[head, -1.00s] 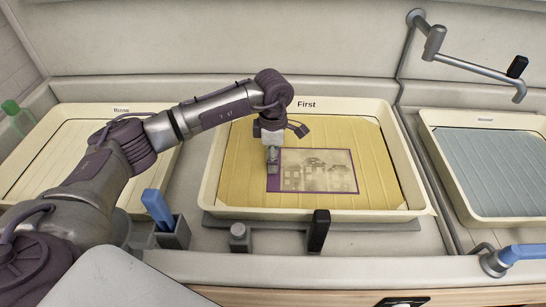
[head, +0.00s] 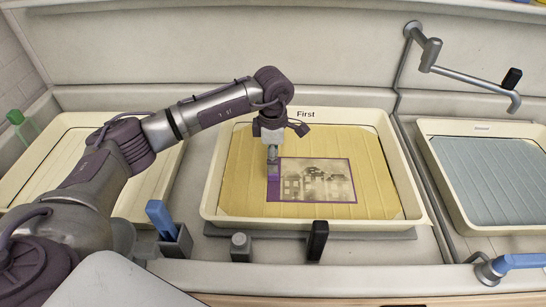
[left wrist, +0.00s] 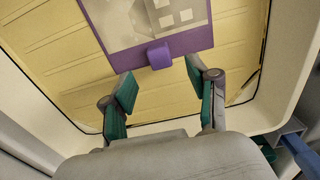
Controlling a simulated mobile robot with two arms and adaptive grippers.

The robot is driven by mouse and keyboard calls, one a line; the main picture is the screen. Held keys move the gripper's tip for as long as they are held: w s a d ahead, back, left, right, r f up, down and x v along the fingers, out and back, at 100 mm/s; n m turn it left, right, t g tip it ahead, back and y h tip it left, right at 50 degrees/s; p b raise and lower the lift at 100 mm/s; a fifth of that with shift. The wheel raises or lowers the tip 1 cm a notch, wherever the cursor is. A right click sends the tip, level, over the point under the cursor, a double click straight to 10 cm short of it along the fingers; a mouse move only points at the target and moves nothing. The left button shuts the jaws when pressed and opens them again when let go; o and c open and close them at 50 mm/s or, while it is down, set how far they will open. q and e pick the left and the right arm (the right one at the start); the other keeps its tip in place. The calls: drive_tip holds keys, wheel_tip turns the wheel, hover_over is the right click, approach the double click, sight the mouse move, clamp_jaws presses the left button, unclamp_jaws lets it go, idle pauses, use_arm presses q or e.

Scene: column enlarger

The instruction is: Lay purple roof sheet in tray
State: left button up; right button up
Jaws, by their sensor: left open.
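The purple roof sheet (head: 318,181), a purple-bordered print of pale houses, lies flat in the cream tray marked First (head: 209,196), on its yellow bottom. The sheet also shows in the left wrist view (left wrist: 196,39), with a small purple tab (left wrist: 159,55) at its near edge. My left gripper (head: 273,155) is over the sheet's left edge in the head view. In the left wrist view its green-padded fingers (left wrist: 160,84) are apart with nothing between them, and the tab is just beyond the tips. My right gripper is not in view.
A cream tray (head: 75,123) stands at left and a tray with a grey-blue bottom (head: 490,160) at right. A blue-handled tool (head: 160,215) stands in a holder, and a black handle (head: 317,240) rises at the First tray's front edge. A pipe arm (head: 465,73) hangs at upper right.

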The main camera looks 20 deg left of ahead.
use_arm(q)
drive_tip(key=shift+r+p, duration=0.6)
drive_tip(key=shift+r, duration=0.65)
drive_tip(key=shift+r, duration=0.2)
wheel_tip(320, 180, up, 12)
drive_tip(key=shift+f, duration=0.2)
